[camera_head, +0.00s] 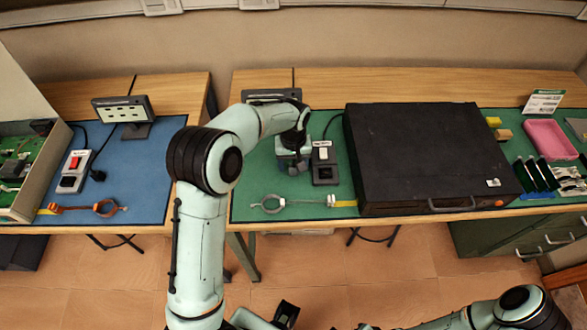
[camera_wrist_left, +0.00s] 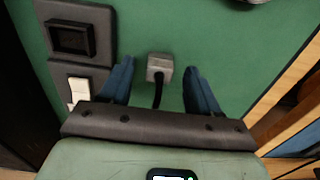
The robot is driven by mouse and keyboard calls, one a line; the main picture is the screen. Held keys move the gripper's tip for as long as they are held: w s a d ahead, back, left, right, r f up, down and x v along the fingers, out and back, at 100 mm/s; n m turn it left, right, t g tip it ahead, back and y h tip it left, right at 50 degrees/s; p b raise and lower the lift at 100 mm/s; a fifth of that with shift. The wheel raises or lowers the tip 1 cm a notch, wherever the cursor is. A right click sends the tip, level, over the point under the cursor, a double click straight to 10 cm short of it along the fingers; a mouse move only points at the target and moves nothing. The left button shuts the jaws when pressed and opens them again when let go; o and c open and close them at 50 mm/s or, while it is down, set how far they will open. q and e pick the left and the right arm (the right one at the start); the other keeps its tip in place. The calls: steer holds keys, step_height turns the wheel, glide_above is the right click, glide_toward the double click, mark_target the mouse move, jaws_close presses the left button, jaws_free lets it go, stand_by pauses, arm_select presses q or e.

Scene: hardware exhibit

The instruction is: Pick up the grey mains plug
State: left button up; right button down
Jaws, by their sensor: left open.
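The grey mains plug (camera_wrist_left: 158,68) lies on the green mat in the left wrist view, its black cable running back toward my palm. My left gripper (camera_wrist_left: 159,69) is open, with one blue finger on each side of the plug and a gap on both sides. In the head view my left gripper (camera_head: 293,165) points down over the green mat, left of the switched socket, and the plug cannot be made out there. A dark and pale green part of my own body shows at the bottom edge; I cannot tell whether it is my right gripper.
The switched socket (camera_head: 324,165) stands close to the right of my left gripper. A large black box (camera_head: 430,150) stands further right. A cable with a loop (camera_head: 275,205) lies in front. The blue mat (camera_head: 140,165) holds another socket (camera_head: 74,170) and a black plug (camera_head: 98,175).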

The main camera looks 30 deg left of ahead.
arm_select(q)
steer(key=shift+f, duration=0.95)
steer(key=c, duration=0.8)
